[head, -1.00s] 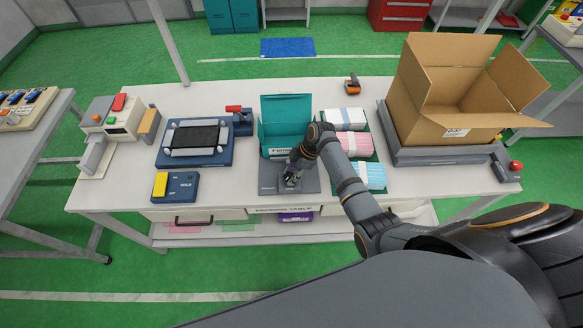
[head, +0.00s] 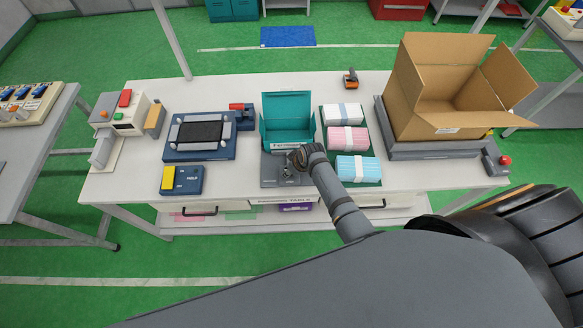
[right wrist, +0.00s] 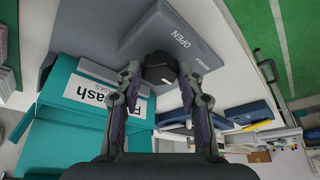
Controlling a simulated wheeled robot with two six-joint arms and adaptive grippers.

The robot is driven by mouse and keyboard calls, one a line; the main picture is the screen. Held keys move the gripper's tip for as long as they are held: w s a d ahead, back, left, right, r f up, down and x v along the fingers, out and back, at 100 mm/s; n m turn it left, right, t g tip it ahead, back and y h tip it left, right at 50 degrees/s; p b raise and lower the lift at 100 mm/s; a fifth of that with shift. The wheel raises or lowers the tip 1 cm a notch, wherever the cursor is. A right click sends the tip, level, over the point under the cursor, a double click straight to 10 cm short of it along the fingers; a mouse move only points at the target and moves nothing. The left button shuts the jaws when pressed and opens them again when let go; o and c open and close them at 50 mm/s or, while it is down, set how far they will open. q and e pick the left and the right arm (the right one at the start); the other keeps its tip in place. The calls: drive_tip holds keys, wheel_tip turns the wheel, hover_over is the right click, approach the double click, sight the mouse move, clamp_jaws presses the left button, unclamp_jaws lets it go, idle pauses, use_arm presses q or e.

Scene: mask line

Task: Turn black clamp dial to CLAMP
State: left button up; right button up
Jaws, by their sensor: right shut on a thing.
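The black clamp dial (right wrist: 158,68) sits on a grey fixture whose sloped face (right wrist: 178,40) carries the word OPEN. My right gripper (right wrist: 158,75) has its two fingers closed against opposite sides of the dial in the right wrist view. In the head view my right gripper (head: 287,172) is over the grey base plate (head: 270,172) of the fixture, in front of a teal open box (head: 287,137). The dial is mostly hidden there by the gripper and wrist, and I cannot read its setting. My left gripper is out of view.
A black screen-like panel in a blue frame (head: 200,152) and a blue HOLD box with a yellow part (head: 188,182) lie to the left. Mask stacks (head: 348,139) are close to the right of my arm. A cardboard box (head: 448,115) stands further right.

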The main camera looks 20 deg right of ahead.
drive_tip(key=m+h, duration=0.1)
drive_tip(key=m, duration=0.3)
drive_tip(key=shift+a+m+h, duration=0.2)
drive_tip(key=shift+m+h, duration=0.2)
drive_tip(key=shift+s, duration=0.1)
idle(0.3)
drive_tip(key=o, duration=1.2)
drive_tip(key=shift+c, duration=0.2)
